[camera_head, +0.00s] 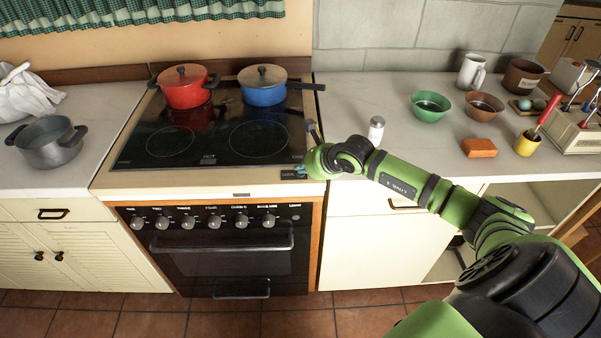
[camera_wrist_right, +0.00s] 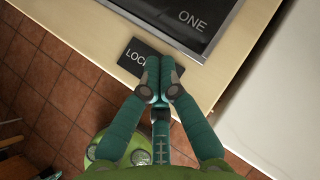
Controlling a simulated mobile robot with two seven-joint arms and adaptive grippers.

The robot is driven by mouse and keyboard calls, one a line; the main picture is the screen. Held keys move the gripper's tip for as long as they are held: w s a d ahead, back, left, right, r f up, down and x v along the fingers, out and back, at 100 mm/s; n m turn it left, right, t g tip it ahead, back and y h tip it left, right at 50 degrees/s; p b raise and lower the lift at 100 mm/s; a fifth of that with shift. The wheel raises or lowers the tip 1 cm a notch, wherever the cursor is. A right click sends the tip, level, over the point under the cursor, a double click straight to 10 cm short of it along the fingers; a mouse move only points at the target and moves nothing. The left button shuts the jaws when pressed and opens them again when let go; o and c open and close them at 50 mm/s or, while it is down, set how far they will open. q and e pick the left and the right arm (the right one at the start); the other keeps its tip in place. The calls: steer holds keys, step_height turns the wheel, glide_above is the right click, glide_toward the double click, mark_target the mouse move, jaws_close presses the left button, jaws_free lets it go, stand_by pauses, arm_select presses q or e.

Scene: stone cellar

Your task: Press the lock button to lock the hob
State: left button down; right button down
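The lock button is a small dark plate marked LOCK (camera_head: 289,174) on the pale front strip of the hob (camera_head: 225,128), near its right front corner. In the right wrist view the plate (camera_wrist_right: 134,52) is partly hidden behind my right fingertips. My right gripper (camera_head: 300,168) is shut and empty, its two teal fingers together. In the right wrist view its tips (camera_wrist_right: 160,78) overlap the right part of the plate. I cannot tell whether they touch it. My left gripper is not in view.
A red pot (camera_head: 184,92) and a blue pan (camera_head: 263,92) with lids stand on the back of the hob. A white shaker (camera_head: 376,131), bowls (camera_head: 430,106) and an orange block (camera_head: 479,148) are on the right counter. A grey pot (camera_head: 47,146) stands on the left counter.

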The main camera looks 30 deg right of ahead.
mark_target(303, 175)
steer(key=shift+f, duration=0.15)
steer(key=shift+r, duration=0.6)
steer(key=shift+r+p, duration=1.95)
steer(key=shift+r, duration=1.1)
